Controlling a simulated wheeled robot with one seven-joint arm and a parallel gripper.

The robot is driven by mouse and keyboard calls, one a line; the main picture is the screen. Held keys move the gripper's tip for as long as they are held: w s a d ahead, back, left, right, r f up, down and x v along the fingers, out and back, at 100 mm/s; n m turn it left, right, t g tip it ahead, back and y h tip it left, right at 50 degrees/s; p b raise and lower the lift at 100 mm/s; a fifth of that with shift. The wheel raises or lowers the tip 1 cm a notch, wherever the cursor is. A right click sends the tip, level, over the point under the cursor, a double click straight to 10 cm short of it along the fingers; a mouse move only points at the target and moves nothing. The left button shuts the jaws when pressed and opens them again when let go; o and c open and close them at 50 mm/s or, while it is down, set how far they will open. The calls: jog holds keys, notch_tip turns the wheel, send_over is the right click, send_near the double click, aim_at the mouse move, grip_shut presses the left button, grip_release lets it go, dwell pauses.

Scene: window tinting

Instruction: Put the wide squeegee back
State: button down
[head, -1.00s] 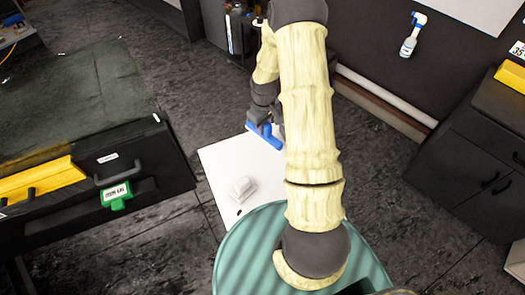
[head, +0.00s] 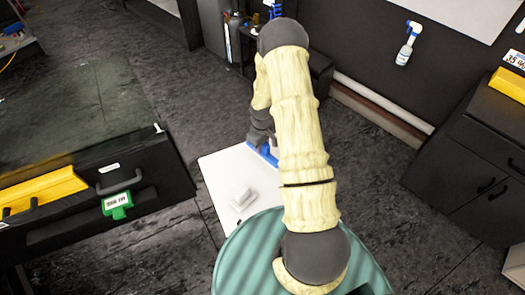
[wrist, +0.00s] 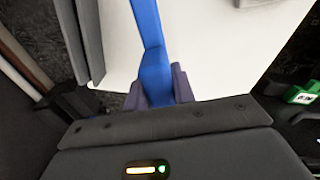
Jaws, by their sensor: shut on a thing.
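My gripper (wrist: 158,88) is shut on a blue tool, which I take to be the wide squeegee (wrist: 151,55). In the wrist view its blue shaft runs up from between the jaws and out of the top of the frame. In the head view part of the blue squeegee (head: 268,153) shows beside my arm, over the far edge of the white surface (head: 217,172). My arm hides the rest of it, and I cannot tell whether it touches the surface.
A white block (head: 242,198) lies on the white surface. A dark unit with bottles (head: 234,35) stands at the back, with another blue item (head: 275,10) at its top. A dark cabinet (head: 100,190) stands left, another (head: 465,150) right. A spray bottle (head: 408,42) hangs on the wall.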

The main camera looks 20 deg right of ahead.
jog(key=shift+f+p, duration=0.85)
jog(key=shift+f, duration=1.15)
jog(key=c, duration=1.2)
grip_release()
jog(key=shift+o, duration=0.2)
notch_tip(320, 180, up, 11)
jog(key=b, duration=0.4)
jog(key=shift+f, duration=0.1)
jog(key=shift+s+r, duration=0.1)
jog(key=shift+r, duration=0.55)
